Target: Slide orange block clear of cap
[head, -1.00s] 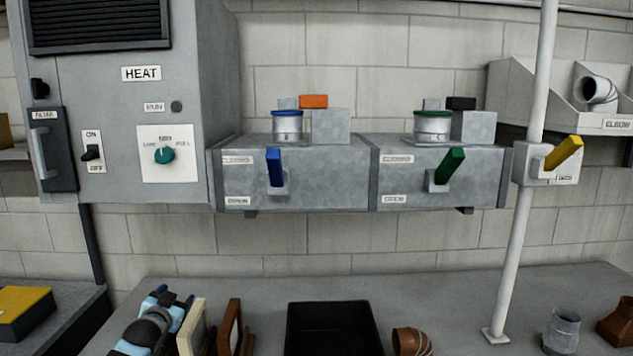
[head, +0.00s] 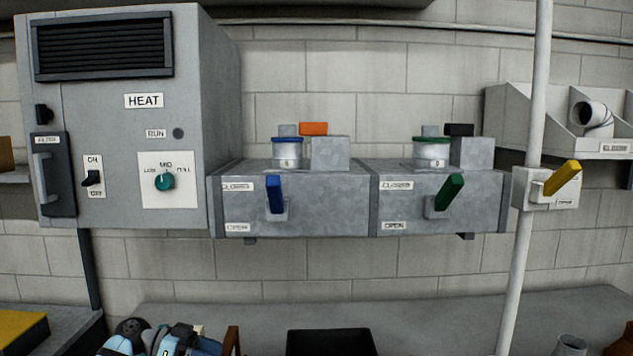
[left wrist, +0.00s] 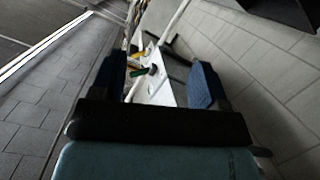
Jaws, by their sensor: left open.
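The orange block (head: 313,128) shows at the upper left edge of a grey metal box (head: 330,153) on the left duct. Its left end is just above and right of the blue-rimmed cap (head: 287,155); I cannot tell whether it overhangs or touches the cap. A small grey block (head: 287,130) shows behind the cap. In the left wrist view, my left gripper (left wrist: 157,76) has its blue fingers apart with nothing held. In the head view my left arm is low at the bottom left, well below the duct. My right gripper is not in view.
A blue lever (head: 275,194) and a green lever (head: 446,195) stick out from the duct front. A green-rimmed cap (head: 432,152) with a dark block (head: 459,129) is to the right. A white pole (head: 530,120) carries a yellow lever (head: 562,178). A black bin (head: 332,342) is below.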

